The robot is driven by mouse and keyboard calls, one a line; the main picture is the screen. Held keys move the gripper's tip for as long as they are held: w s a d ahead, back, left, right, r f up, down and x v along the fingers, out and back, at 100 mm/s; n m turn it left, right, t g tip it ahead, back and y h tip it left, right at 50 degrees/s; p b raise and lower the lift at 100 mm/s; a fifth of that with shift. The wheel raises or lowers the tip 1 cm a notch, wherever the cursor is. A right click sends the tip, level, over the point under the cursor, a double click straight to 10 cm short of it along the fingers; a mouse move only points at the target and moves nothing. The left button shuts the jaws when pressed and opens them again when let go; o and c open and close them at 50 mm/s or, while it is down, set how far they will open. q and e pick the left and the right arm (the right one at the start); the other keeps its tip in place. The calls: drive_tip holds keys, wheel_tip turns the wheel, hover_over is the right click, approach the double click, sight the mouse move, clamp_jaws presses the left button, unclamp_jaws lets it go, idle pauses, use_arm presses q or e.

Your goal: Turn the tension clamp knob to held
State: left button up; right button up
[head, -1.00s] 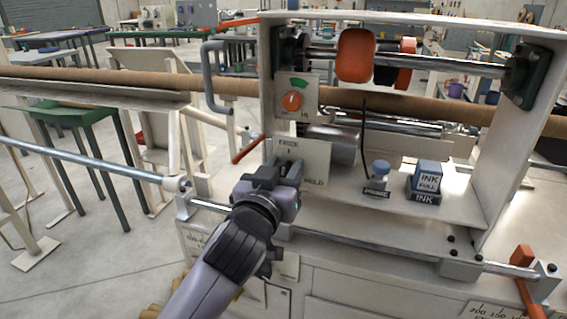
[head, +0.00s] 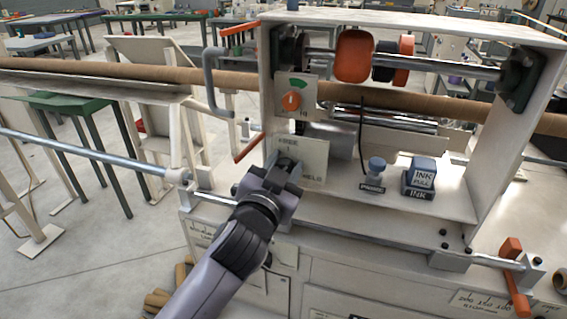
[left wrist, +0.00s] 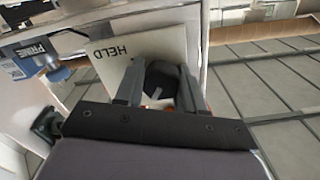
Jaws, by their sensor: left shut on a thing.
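The tension clamp knob is a dark knob (left wrist: 162,78) with a pale pointer line, seen in the left wrist view in front of a cream label plate (left wrist: 110,62). HELD is readable on that plate. My left gripper (left wrist: 160,84) has its two fingers on either side of the knob and is shut on it. In the head view my left gripper (head: 285,172) reaches the lower left of the label plate (head: 312,160), marked FREE at the top and HELD at the lower right. There the gripper mostly hides the knob. My right gripper is not in view.
A PRIME button (head: 376,170) and an INK block (head: 421,175) stand on the shelf to the right. A long brown tube (head: 120,72) runs behind, and a metal rail (head: 340,240) crosses below.

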use_arm(q)
drive_tip(key=shift+d+r+m+p, duration=0.1)
drive_tip(key=shift+r+m+p, duration=0.15)
drive_tip(key=shift+m+p, duration=0.65)
drive_tip(key=shift+d+r+m+p, duration=0.15)
drive_tip(key=shift+m+p, duration=0.35)
drive_tip(key=shift+m, duration=0.8)
drive_tip(key=shift+s+f+m+p, duration=0.15)
drive_tip(key=shift+m+p, duration=0.75)
drive_tip(key=shift+m, duration=0.8)
idle(1.3)
drive_tip(key=o, duration=1)
drive_tip(key=shift+d+f, duration=0.1)
drive_tip(key=shift+f, duration=0.1)
drive_tip(key=shift+s+a+f, duration=0.1)
drive_tip(key=shift+s+a, duration=0.15)
drive_tip(key=shift+s, duration=0.15)
drive_tip(key=v, duration=0.6)
drive_tip(key=shift+b, duration=0.35)
drive_tip(key=shift+s, duration=0.1)
